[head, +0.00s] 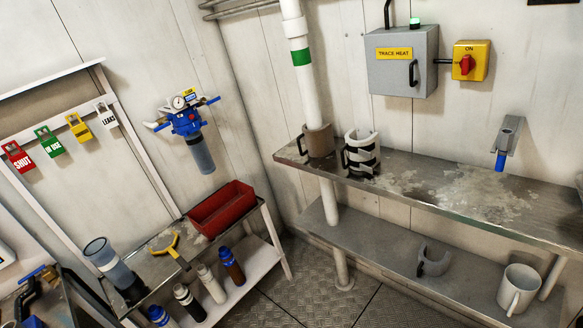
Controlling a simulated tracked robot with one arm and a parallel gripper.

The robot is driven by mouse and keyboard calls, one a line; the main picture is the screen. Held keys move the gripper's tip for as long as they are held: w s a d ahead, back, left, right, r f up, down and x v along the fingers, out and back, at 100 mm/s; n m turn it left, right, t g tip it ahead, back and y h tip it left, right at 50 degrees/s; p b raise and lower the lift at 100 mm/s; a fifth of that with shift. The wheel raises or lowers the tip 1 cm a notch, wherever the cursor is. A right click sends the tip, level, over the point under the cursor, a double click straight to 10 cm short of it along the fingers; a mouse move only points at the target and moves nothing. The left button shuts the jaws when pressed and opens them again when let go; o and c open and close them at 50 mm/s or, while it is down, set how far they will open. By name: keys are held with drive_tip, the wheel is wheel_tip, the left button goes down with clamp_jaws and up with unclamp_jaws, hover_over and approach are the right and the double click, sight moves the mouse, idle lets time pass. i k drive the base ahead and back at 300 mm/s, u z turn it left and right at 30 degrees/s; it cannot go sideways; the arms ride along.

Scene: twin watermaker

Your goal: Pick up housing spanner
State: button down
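The housing spanner (168,246) appears to be the yellow tool with a curved, forked head and a darker handle. It lies on the worn metal top of the low bench (148,268) at the lower left, between a clear-walled cylinder and a red bin. Its handle points toward the bench's front edge. My gripper is not in view, and nothing is seen touching the spanner.
The clear cylinder (108,262) and red bin (222,207) flank the spanner. Several bottles (211,284) stand on the shelf below. A blue-headed filter housing (186,122) hangs on the wall. A metal shelf unit (430,190) stands right; chequered floor lies between.

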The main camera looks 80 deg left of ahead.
sight(180, 261)
drive_tip(key=u, duration=2.8)
drive_tip(key=k, duration=1)
drive_tip(key=u, duration=0.2)
drive_tip(key=i, duration=2.05)
drive_tip(key=u, duration=0.25)
